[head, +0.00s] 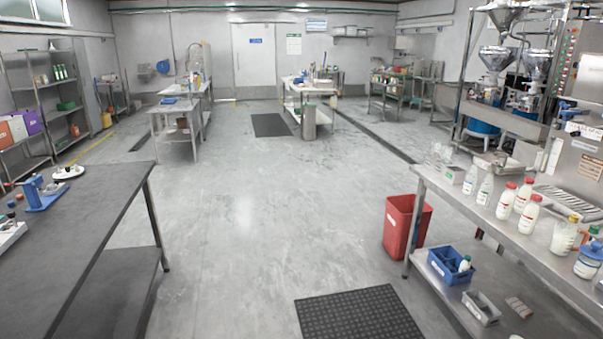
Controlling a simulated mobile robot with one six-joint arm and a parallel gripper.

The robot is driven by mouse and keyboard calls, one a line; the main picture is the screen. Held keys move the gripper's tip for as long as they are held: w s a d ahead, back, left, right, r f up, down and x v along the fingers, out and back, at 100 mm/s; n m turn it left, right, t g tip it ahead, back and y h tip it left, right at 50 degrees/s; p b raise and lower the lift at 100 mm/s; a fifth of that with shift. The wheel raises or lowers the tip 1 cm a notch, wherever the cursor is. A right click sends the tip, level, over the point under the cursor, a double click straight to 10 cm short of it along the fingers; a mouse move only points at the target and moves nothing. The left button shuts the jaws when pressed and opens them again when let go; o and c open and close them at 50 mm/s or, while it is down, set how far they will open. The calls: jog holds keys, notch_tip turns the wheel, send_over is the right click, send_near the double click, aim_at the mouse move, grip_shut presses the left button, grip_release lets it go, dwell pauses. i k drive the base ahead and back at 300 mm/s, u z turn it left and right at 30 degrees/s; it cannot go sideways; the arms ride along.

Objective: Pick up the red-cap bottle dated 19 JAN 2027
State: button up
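Several white bottles stand upright on the steel bench (455,193) at the right in the head view. Three of them have red caps: a left red-cap bottle (506,203), a rear red-cap bottle (523,196) and a front red-cap bottle (528,218). They stand close together. Their labels are too small to read, so I cannot tell which one bears 19 JAN 2027. My gripper is not in view.
Pale-capped bottles (470,179), a yellow-capped jug (565,236) and a blue-topped container (588,262) share the bench. A blue crate (445,268) holding a bottle sits on its lower shelf. A red bin (405,228) stands beside it. The central floor (235,220) is clear.

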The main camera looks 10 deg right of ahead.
aim_at(523, 198)
jog(key=z, duration=0.6)
jog(key=i, duration=1)
jog(key=z, duration=0.5)
